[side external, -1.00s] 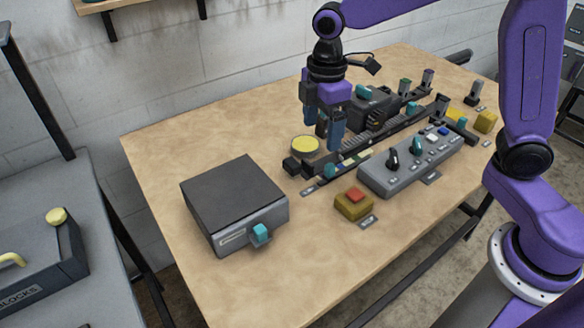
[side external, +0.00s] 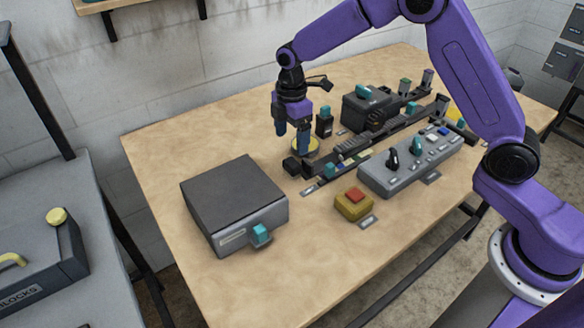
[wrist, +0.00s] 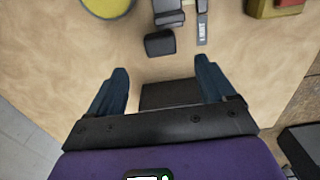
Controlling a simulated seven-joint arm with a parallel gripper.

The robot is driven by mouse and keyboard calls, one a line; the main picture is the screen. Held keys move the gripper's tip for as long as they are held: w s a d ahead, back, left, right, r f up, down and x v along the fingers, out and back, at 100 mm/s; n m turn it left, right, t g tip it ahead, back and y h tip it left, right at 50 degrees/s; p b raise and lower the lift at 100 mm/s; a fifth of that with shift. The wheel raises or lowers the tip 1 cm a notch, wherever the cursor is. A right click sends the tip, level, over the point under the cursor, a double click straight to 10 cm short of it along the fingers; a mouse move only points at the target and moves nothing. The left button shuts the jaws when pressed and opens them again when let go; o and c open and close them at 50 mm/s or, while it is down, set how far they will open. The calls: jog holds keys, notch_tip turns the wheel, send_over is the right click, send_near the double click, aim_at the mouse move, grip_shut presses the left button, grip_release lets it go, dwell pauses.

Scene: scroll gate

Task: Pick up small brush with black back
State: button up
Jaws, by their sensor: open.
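No brush can be told for certain at this size. A small black block (side external: 291,165) lies at the near left end of the dark rail; it also shows in the wrist view (wrist: 160,43), ahead of the fingers, and could be the brush's black back. My gripper (side external: 292,150) is open above the table, just left of the round yellow pad (side external: 308,146). In the wrist view its two blue fingers (wrist: 162,85) are spread wide. A dark rectangle (wrist: 170,93) shows between them; I cannot tell what it is. The pad (wrist: 107,6) shows at the top left there.
A dark-topped grey box (side external: 235,195) with a teal knob stands at the left. A yellow block with a red button (side external: 353,204) sits in front. A grey control panel (side external: 410,163) and a black machine (side external: 368,105) stand to the right. The table's front is mostly clear.

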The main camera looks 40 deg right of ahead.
aim_at(292, 162)
notch_tip(292, 162, down, 10)
dwell(0.6)
jog(key=c, duration=1.1)
